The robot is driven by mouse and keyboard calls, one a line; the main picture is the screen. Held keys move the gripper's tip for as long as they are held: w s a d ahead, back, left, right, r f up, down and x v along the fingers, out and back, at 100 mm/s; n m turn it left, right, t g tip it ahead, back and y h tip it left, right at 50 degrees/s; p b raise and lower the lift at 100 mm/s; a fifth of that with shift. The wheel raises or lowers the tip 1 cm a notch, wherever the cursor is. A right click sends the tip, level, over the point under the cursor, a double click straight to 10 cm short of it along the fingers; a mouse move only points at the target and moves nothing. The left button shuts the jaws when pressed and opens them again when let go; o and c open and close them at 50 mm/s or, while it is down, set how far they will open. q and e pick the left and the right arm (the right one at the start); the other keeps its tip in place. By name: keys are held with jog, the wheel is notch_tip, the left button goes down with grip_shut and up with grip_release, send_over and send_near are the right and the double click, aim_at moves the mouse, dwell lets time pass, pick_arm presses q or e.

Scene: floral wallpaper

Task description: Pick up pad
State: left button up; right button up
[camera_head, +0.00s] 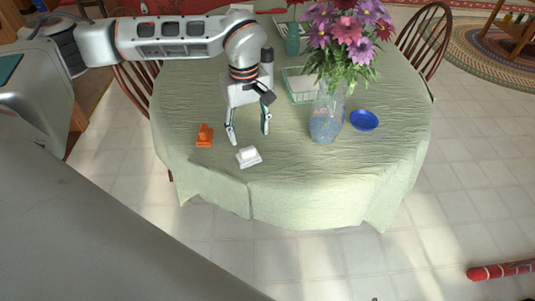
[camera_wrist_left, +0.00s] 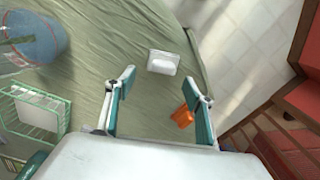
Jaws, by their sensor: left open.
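A small white block-like object (camera_head: 248,157) lies on the green-covered table near its front edge; it also shows in the left wrist view (camera_wrist_left: 163,62). A small orange object (camera_head: 204,136) lies to its left, and shows in the left wrist view too (camera_wrist_left: 181,117). I cannot tell for sure which of the two is the pad. My left gripper (camera_head: 250,134) is open and empty, pointing down just behind the white object, its two fingers (camera_wrist_left: 157,85) spread apart. The orange object is to the left of the fingers. My right gripper is not in view.
A glass vase (camera_head: 327,118) with tall flowers stands right of the gripper. A blue bowl (camera_head: 364,120) is beyond it to the right. A green wire basket (camera_head: 299,86) is behind. The front right of the tablecloth (camera_head: 330,185) is clear. Wooden chairs (camera_head: 426,38) stand around the table.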

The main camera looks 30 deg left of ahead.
aim_at(248, 148)
pick_arm(q)
jog(key=f, duration=0.5)
jog(key=f+b, duration=0.1)
jog(key=f, duration=0.1)
jog(key=shift+s+a+f, duration=0.25)
jog(key=shift+a+f, duration=0.05)
jog(key=shift+f, duration=0.1)
jog(key=shift+r, duration=0.1)
jog(key=c, duration=1.2)
